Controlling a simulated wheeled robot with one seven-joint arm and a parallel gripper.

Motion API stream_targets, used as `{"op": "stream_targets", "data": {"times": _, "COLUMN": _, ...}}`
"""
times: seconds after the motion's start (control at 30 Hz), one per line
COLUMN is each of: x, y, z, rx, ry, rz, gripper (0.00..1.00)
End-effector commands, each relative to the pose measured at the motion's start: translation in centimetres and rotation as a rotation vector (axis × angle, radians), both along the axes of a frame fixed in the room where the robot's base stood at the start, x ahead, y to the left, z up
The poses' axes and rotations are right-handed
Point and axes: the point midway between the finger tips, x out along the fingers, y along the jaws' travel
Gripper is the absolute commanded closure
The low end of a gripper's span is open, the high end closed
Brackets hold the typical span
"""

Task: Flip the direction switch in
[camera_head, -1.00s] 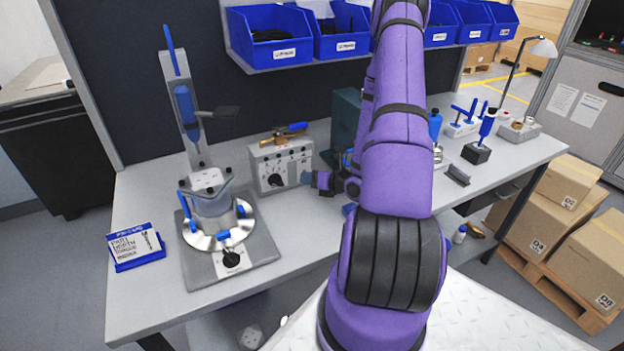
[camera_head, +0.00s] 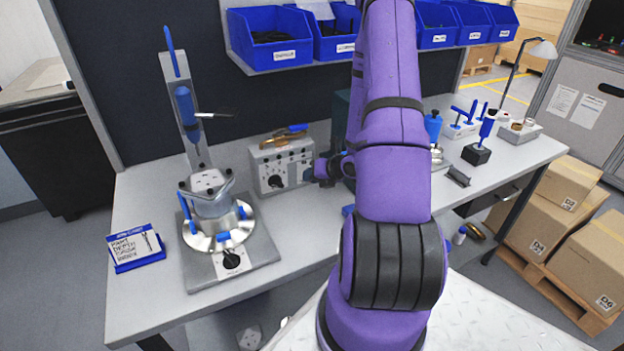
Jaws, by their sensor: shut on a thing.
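A grey control box (camera_head: 281,163) with a black dial and small buttons on its front face stands at the middle back of the bench. My gripper (camera_head: 311,173) is at the right end of that face, its tips pointing left towards it. It is shut on a small part there, which I take to be the direction switch. The switch itself is hidden behind the fingers, so its position cannot be read.
Left of the box stands a press-like fixture (camera_head: 262,243) with a silver round chuck and a tall post. A blue-framed sign (camera_head: 137,262) is at the front left. My arm covers the bench's middle. Blue bins (camera_head: 270,53) hang above. Bench front between fixture and arm is clear.

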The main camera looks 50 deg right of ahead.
Motion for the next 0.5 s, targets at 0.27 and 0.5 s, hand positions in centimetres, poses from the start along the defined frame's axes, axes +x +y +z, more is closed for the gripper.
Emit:
{"op": "stream_targets", "data": {"times": 0.27, "x": 0.31, "y": -0.18, "z": 0.94, "rx": 0.077, "ry": 0.193, "rz": 0.002, "gripper": 1.0}}
{"op": "stream_targets", "data": {"times": 0.5, "x": 0.47, "y": -0.27, "z": 1.32, "rx": 0.124, "ry": 0.305, "rz": 0.0, "gripper": 1.0}}
